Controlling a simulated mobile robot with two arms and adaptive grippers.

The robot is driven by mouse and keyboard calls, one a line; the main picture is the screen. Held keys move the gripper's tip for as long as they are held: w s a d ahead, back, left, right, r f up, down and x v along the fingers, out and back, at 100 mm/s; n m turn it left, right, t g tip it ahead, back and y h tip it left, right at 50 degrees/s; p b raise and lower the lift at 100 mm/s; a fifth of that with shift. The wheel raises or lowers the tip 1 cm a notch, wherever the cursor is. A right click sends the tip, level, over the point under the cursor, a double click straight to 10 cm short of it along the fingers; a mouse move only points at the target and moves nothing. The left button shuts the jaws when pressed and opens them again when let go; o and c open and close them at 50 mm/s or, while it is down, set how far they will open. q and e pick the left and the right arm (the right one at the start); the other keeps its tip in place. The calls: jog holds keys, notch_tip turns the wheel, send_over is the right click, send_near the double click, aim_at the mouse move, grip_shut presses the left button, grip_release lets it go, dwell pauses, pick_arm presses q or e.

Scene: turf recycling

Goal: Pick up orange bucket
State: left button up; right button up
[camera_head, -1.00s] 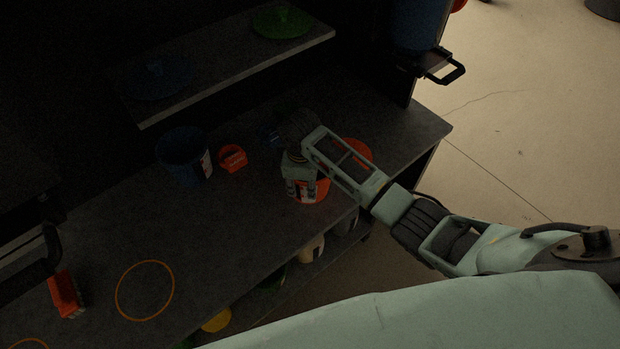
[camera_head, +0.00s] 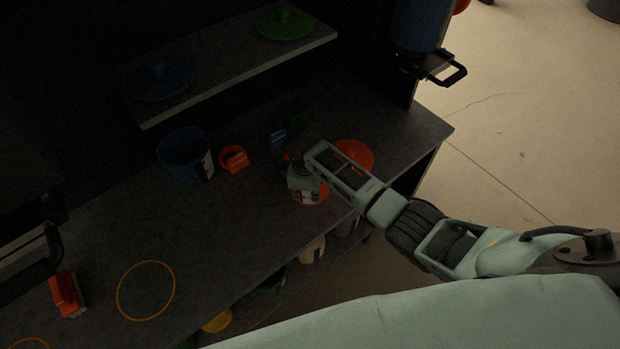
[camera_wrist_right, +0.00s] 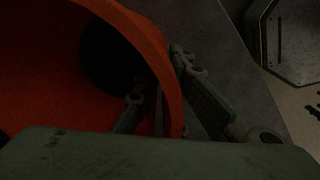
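The orange bucket (camera_head: 323,191) stands on the dark workbench, partly hidden by my right gripper and wrist. A pale label shows on its front. My right gripper (camera_head: 305,188) is at the bucket in the head view. In the right wrist view, the bucket's orange rim and wall (camera_wrist_right: 150,45) fill the left side. My right gripper (camera_wrist_right: 165,98) straddles the wall, with one finger inside and one outside. A gap shows between the inner finger and the wall, and the outer finger is close to it. My left gripper is not in view.
An orange brush (camera_head: 66,293) and an orange ring (camera_head: 146,291) are nearer. A shelf (camera_head: 240,70) overhangs the back.

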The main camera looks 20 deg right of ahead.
grip_shut()
jog(key=shift+r, duration=0.1)
jog(key=shift+w+r, duration=0.1)
jog(key=shift+r, duration=0.35)
notch_tip(320, 180, up, 3)
jog(key=s+d+r, duration=0.6)
jog(key=s+r, duration=0.1)
jog(key=s, duration=0.3)
jog(key=shift+d+p, duration=0.2)
jog(key=shift+p, duration=0.1)
jog(key=shift+w+a, duration=0.1)
